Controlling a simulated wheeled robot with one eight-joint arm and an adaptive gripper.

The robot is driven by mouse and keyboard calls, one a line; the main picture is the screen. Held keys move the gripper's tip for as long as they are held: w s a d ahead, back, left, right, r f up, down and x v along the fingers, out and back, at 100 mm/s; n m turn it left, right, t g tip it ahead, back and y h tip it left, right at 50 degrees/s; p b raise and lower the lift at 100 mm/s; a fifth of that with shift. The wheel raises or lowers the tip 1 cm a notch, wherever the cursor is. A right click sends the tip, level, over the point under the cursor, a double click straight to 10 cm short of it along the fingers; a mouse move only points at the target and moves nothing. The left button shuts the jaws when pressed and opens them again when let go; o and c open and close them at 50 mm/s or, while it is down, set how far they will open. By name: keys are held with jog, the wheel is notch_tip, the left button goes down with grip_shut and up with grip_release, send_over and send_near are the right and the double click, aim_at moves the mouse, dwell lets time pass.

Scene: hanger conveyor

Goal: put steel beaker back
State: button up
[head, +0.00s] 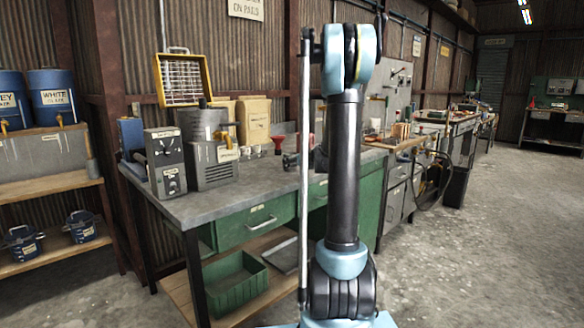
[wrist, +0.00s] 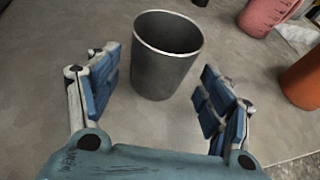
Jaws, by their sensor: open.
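The steel beaker (wrist: 160,72) stands upright on a grey surface in the wrist view, its dark open mouth facing up. My gripper (wrist: 160,95) is open, with one blue-padded finger to the left of the beaker and one to the right. The beaker is just ahead of and partly between the fingers, with a gap visible on both sides. In the head view, my arm stands in front of the bench, and I cannot make out the beaker or the gripper there.
In the wrist view, a pink jug (wrist: 262,14) and an orange cylinder (wrist: 303,80) stand to the right of the beaker. In the head view, the grey bench (head: 225,205) holds a control box (head: 165,162) and a metal pot (head: 207,150). Open concrete floor lies to the right.

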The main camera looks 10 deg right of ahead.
jog(key=v, duration=0.8)
jog(key=s+a+f+n+g, duration=0.2)
jog(key=s+a+n, duration=0.1)
jog(key=s+n, duration=0.4)
jog(key=s+a+f+n+g, duration=0.2)
jog(key=s+a+n, duration=0.15)
jog(key=s, duration=0.55)
jog(key=s+a+f+n+g, duration=0.2)
jog(key=s+f+n, duration=0.1)
jog(key=s+n, duration=0.45)
jog(key=s+d+f+n+g+h, duration=0.1)
jog(key=s+f+n, duration=0.2)
jog(key=s, duration=0.4)
jog(key=s+d+f+n+g+h, duration=0.2)
jog(key=s+f+n, duration=0.1)
jog(key=s+n, duration=0.3)
jog(key=s+d+f+n+g+h, duration=0.1)
jog(key=s+f+n, duration=0.3)
jog(key=s, duration=0.5)
jog(key=shift+s+d+n+h, duration=0.3)
jog(key=shift+s+n+h, duration=0.1)
jog(key=shift+h, duration=0.1)
jog(key=shift+w+f, duration=0.15)
jog(key=shift+w, duration=0.3)
